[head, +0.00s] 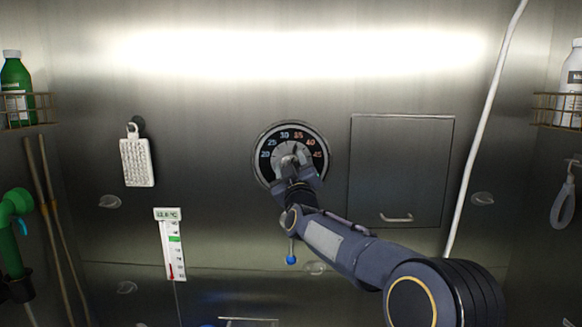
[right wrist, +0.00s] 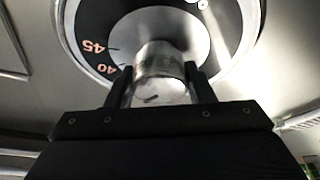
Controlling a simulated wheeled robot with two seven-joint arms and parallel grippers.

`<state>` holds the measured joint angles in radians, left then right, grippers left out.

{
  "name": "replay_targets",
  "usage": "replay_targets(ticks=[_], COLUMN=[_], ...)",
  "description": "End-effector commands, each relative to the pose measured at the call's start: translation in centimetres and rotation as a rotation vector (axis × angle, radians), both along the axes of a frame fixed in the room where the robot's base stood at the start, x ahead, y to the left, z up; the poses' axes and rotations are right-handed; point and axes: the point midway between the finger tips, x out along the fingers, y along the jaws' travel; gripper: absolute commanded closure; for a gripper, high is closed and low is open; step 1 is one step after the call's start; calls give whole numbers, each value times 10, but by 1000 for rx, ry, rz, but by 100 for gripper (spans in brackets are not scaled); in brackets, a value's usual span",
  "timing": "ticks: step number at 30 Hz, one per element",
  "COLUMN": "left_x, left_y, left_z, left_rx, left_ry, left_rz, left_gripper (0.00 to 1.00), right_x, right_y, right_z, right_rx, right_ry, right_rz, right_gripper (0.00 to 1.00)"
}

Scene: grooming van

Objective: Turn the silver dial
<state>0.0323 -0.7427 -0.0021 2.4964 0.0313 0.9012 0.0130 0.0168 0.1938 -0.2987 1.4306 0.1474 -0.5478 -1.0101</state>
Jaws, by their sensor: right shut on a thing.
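The silver dial (head: 290,150) sits on the steel wall in the middle of the head view, at the centre of a round black scale plate (head: 266,170) with numbers from 20 to 45. My right gripper (head: 296,168) reaches up to it from the lower right and covers its lower part. In the right wrist view the dial's round knob (right wrist: 160,60) stands between the two black fingers of my right gripper (right wrist: 158,88), which are shut on its sides. The numbers 40 and 45 show at the left of the knob there. My left gripper is not in view.
A closed wall panel (head: 402,165) with a handle is right of the scale. A white perforated block (head: 137,162) and a thermometer strip (head: 172,248) hang at the left. Bottle racks (head: 25,110) flank both sides. A white hose (head: 485,125) runs down at right.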

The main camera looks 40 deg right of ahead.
Motion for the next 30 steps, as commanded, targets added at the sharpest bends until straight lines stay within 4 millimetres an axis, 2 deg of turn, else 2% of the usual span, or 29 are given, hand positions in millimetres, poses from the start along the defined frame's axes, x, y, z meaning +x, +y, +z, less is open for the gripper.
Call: replay_targets(ticks=[10,11,16,25,30], left_x=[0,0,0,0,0], left_y=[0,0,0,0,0], left_z=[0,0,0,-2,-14], left_rx=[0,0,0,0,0], left_ry=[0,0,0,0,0], left_rz=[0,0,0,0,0], left_gripper=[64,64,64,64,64], right_x=[0,0,0,-2,-20], right_y=[0,0,0,1,11], right_z=[0,0,0,-1,-11], right_rx=[-2,-2,-2,-1,0], right_ry=[2,2,2,1,-2], right_rz=[0,0,0,0,2], right_gripper=[74,50,30,30,30])
